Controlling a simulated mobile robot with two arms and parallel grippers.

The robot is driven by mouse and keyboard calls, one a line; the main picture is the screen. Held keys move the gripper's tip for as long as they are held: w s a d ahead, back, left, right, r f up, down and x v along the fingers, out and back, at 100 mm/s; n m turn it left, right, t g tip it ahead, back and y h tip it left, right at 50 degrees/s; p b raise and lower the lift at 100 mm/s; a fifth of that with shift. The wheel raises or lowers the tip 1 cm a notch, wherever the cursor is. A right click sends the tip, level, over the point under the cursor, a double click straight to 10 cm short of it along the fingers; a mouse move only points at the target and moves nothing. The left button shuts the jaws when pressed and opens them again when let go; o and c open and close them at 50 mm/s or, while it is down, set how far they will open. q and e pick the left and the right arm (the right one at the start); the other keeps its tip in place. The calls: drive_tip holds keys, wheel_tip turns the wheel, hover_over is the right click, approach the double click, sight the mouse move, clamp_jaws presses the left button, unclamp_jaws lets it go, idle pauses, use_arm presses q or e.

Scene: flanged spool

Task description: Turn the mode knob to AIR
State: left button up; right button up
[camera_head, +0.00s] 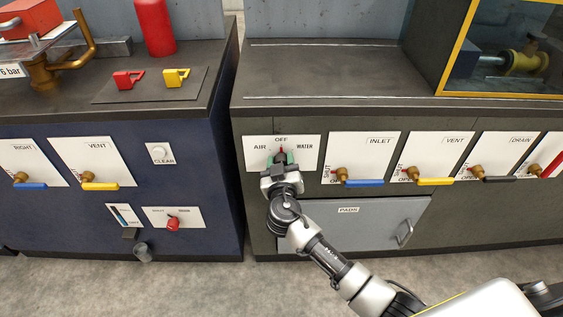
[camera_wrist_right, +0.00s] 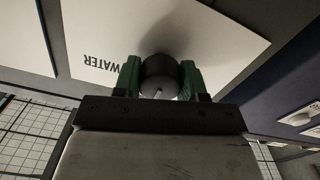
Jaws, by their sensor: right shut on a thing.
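The mode knob (camera_wrist_right: 159,77) is a dark round knob with a pale pointer line, on a white plate (camera_head: 308,155) marked AIR at left, OFF at top and WATER at right. My right gripper (camera_head: 282,160) reaches the plate from below. In the right wrist view its green fingers (camera_wrist_right: 160,80) sit on both sides of the knob, shut on it. In the head view a red pointer (camera_head: 282,150) shows above the fingers, toward OFF; most of the knob is hidden there by the gripper. My left gripper is not in view.
Right of the plate are INLET (camera_head: 365,155), VENT and DRAIN plates with handled valves. Below is a grey PADS door (camera_head: 350,225) with a handle. A blue cabinet (camera_head: 190,190) stands to the left across a narrow gap.

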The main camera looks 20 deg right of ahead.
drive_tip(key=shift+n, duration=0.7)
drive_tip(key=n, duration=0.2)
drive_tip(key=shift+n+b, duration=0.3)
drive_tip(key=shift+b, duration=0.05)
drive_tip(key=n, duration=0.2)
drive_tip(key=shift+n, duration=0.3)
drive_tip(key=shift+a+n, duration=0.1)
drive_tip(key=shift+n, duration=0.8)
drive_tip(key=shift+n+p, duration=0.3)
drive_tip(key=shift+n, duration=1.1)
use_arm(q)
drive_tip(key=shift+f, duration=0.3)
use_arm(e)
drive_tip(key=shift+n, duration=0.4)
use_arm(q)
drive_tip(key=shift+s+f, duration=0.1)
